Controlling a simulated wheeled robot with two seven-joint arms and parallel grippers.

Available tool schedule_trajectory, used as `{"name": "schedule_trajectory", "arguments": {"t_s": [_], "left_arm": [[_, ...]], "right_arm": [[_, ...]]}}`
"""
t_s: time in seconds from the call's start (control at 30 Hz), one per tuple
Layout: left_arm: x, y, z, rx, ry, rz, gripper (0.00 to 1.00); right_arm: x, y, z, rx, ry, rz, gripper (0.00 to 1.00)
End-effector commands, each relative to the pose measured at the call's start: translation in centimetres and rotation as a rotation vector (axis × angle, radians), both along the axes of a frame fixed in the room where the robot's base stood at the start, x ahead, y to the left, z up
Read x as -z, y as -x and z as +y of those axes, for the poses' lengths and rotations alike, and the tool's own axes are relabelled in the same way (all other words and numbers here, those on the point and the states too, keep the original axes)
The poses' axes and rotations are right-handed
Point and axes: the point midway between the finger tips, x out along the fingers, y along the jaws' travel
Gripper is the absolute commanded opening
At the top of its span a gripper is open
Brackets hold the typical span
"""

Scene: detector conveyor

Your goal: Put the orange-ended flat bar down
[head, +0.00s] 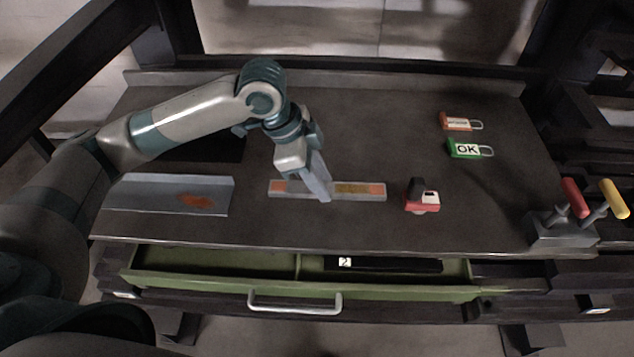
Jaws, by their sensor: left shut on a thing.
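The orange-ended flat bar (358,190) is a thin grey bar with orange patches toward both ends and a brownish-yellow section right of its middle. It lies level, left to right, at or just above the dark bench top in the middle of the head view; I cannot tell whether it touches. My left gripper (318,193) comes down from above and is shut on the bar near its middle, hiding part of it. My right gripper is not in view.
A grey angled plate (168,194) with an orange-red mark lies at left. A red-and-black device (422,196) stands right of the bar. Orange (457,122) and green OK (465,149) tags lie farther back. A lever box (562,232) is at right. The green drawer (400,290) is open in front.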

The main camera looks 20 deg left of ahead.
Motion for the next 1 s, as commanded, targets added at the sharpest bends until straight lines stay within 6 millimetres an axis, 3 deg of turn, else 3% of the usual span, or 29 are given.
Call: {"name": "schedule_trajectory", "arguments": {"t_s": [0.37,0.73,1.0], "left_arm": [[0.0,-0.1,-0.1,0.000,0.002,-0.003,0.00],[3.2,-0.1,0.0,0.001,0.003,-0.001,0.00],[3.9,-0.1,0.0,0.001,0.002,-0.004,0.00]], "right_arm": [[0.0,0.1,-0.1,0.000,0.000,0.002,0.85],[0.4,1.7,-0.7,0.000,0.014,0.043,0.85],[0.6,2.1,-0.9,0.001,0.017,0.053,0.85]]}}
